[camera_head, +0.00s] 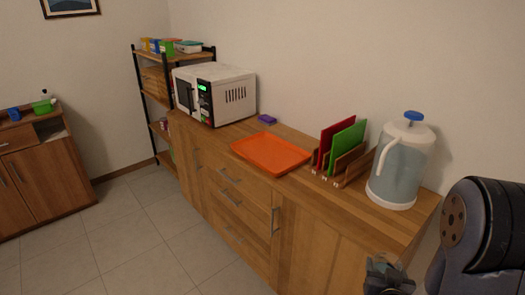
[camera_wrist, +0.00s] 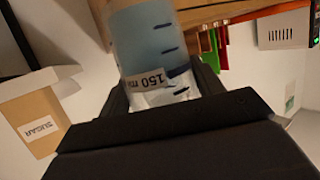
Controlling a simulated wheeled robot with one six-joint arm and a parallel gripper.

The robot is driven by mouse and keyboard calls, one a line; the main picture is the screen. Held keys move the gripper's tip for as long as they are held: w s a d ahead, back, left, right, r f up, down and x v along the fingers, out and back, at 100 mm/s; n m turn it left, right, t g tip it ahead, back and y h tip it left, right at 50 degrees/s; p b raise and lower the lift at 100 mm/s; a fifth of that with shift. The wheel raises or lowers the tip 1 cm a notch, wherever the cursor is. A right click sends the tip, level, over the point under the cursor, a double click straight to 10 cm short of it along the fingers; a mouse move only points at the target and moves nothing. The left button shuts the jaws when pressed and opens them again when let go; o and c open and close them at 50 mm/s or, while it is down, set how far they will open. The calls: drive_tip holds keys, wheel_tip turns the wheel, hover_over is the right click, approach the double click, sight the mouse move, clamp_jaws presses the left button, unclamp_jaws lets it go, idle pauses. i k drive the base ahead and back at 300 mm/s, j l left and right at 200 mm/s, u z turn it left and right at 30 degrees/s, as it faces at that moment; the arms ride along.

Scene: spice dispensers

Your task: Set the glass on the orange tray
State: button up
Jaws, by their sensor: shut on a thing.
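The glass (camera_wrist: 150,45) is clear with dark blue marks and a "150 ml" label, and it looks bluish inside. In the wrist view it sits between the two dark fingers of my gripper (camera_wrist: 162,92), which is shut on it. The orange tray (camera_head: 270,153) lies flat and empty on the wooden cabinet top, between the microwave and the board rack. My arm shows at the lower right of the head view, apart from the tray.
A white pitcher with a blue knob (camera_head: 398,165) and a rack with red and green boards (camera_head: 345,148) stand right of the tray. A microwave (camera_head: 215,93) and a small purple item (camera_head: 267,119) are beyond it. A sugar box (camera_wrist: 35,110) shows in the wrist view.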

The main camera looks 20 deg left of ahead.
sight(270, 153)
drive_tip(key=i+j+z, duration=0.15)
drive_tip(key=j, duration=0.7)
drive_tip(key=j+z, duration=0.2)
drive_tip(key=j, duration=0.6)
drive_tip(key=i, duration=0.05)
